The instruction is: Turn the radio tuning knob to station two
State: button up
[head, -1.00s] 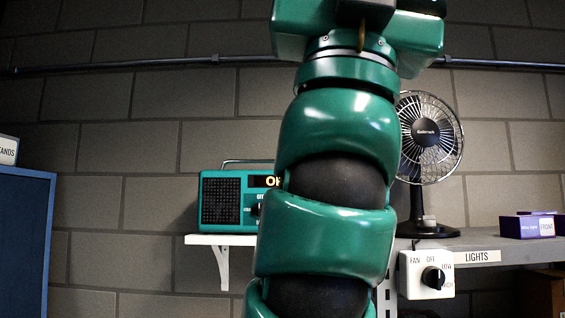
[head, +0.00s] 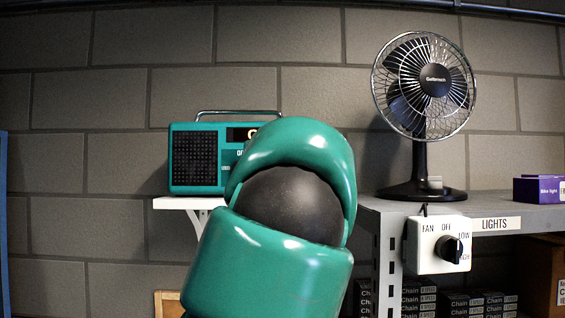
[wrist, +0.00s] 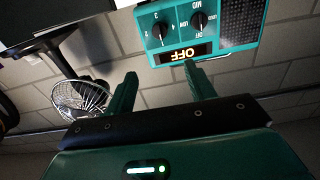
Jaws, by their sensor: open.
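The teal radio (head: 194,158) stands on a white wall shelf in the head view. My own arm covers its right part, knobs included. In the wrist view the radio (wrist: 240,38) appears upside down, with a lit display (wrist: 183,53) reading OFF. The black tuning knob (wrist: 159,30) has numbers around it; its pointer is too small to read. A second black knob (wrist: 199,19) with OFF and MID marks sits beside it.
A black desk fan (head: 424,100) stands on the grey shelf (head: 505,217) to the right. A white fan switch box (head: 423,258) hangs at that shelf's front edge. A purple box (head: 538,190) sits at far right. The bracketed white shelf (head: 172,203) holds the radio.

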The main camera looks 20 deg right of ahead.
jog(key=p+x, duration=1.2)
jog(key=x, duration=0.6)
jog(key=shift+f, duration=0.25)
jog(key=shift+s+a, duration=0.1)
jog(key=c, duration=1)
